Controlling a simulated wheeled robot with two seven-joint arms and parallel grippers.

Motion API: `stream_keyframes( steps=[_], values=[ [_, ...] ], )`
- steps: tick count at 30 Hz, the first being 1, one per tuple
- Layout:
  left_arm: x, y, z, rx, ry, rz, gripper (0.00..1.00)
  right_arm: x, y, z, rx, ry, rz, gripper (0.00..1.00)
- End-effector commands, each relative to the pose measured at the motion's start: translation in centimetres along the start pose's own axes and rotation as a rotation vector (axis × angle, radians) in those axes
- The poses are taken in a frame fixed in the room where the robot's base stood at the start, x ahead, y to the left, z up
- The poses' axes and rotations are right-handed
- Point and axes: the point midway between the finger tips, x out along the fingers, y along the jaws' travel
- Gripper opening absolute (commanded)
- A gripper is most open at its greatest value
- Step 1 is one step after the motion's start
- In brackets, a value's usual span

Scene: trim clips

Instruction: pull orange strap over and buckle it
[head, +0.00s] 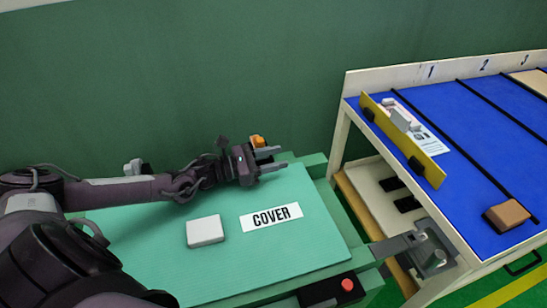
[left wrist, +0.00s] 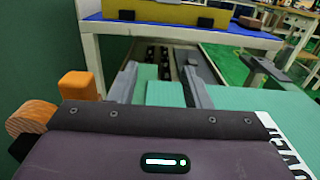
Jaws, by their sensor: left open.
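An orange piece (head: 257,141), possibly the strap's end, shows at the far edge of the green bench, just behind my left gripper (head: 284,157). In the left wrist view an orange block (left wrist: 78,86) stands left of the fingers, beside a round wood-coloured part (left wrist: 30,116). My left gripper is open, fingers pointing right above the green cover (head: 150,250), with nothing between them; it also shows in the left wrist view (left wrist: 160,88). A grey metal fitting (head: 398,245), possibly the buckle, juts at the bench's right end. Most of any strap is hidden. My right gripper is not visible.
A white block (head: 205,230) and a COVER label (head: 271,217) lie on the cover. A red button (head: 347,284) is at the front right. A blue-topped table (head: 470,160) with a yellow bar (head: 405,142) and brown block (head: 507,214) stands right. A green wall is behind.

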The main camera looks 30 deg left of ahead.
Motion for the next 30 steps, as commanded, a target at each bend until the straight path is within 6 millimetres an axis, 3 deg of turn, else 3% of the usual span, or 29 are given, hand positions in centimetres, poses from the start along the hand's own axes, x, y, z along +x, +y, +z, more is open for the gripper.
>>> stream_keyframes(
  steps=[3,13,30],
  values=[
    [-0.03,0.01,-0.01,0.000,0.000,0.000,0.44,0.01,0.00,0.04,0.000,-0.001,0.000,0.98],
    [-0.05,0.01,-0.01,0.000,0.000,0.000,0.00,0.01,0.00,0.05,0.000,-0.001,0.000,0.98],
    [-0.06,0.02,0.00,0.000,0.000,0.000,0.00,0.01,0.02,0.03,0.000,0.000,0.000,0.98]
  ],
)
